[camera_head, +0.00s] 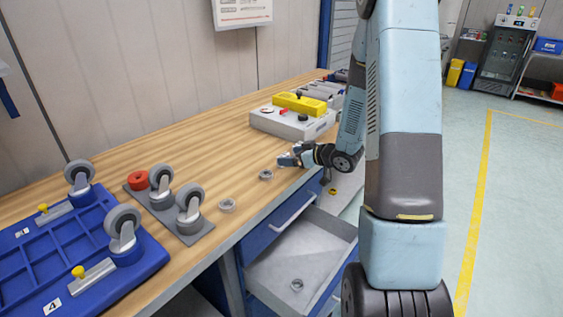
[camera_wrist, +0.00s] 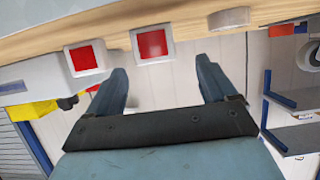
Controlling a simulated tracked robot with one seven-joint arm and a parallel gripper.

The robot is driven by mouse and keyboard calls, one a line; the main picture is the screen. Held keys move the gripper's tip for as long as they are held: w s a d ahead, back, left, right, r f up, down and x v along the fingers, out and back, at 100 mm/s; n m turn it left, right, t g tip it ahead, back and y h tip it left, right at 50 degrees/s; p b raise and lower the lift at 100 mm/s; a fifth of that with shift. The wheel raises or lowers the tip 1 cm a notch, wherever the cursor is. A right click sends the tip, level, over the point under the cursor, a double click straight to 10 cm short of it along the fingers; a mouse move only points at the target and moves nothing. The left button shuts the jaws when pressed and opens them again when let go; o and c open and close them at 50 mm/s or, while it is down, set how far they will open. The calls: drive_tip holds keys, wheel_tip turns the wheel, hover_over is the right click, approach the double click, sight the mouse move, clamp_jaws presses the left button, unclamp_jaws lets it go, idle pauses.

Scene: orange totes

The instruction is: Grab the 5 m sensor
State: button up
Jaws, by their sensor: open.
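My gripper (camera_head: 288,157) is low over the front part of the wooden bench, in front of a grey box. In the wrist view my gripper (camera_wrist: 160,85) is open, with nothing between its two fingers. Two small white-framed blocks with red faces show there. One red-faced block (camera_wrist: 85,57) is at the left, beyond the left finger. The other red-faced block (camera_wrist: 152,44) is ahead, between the lines of the fingers. No label can be read, so I cannot tell which thing is the 5 m sensor.
The wooden bench (camera_head: 180,129) carries the grey box (camera_head: 277,123) with a yellow part (camera_head: 300,103), metal rings (camera_head: 227,205) and (camera_head: 266,174), and a caster plate (camera_head: 188,228). A blue tray (camera_head: 60,245) fills the near left. A drawer (camera_head: 300,255) stands open below, holding a ring (camera_head: 297,285).

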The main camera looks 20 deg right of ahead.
sight(282, 154)
drive_tip(key=shift+x, duration=2.85)
drive_tip(key=shift+d+f, duration=0.15)
drive_tip(key=shift+d, duration=0.1)
drive_tip(key=c, duration=1.1)
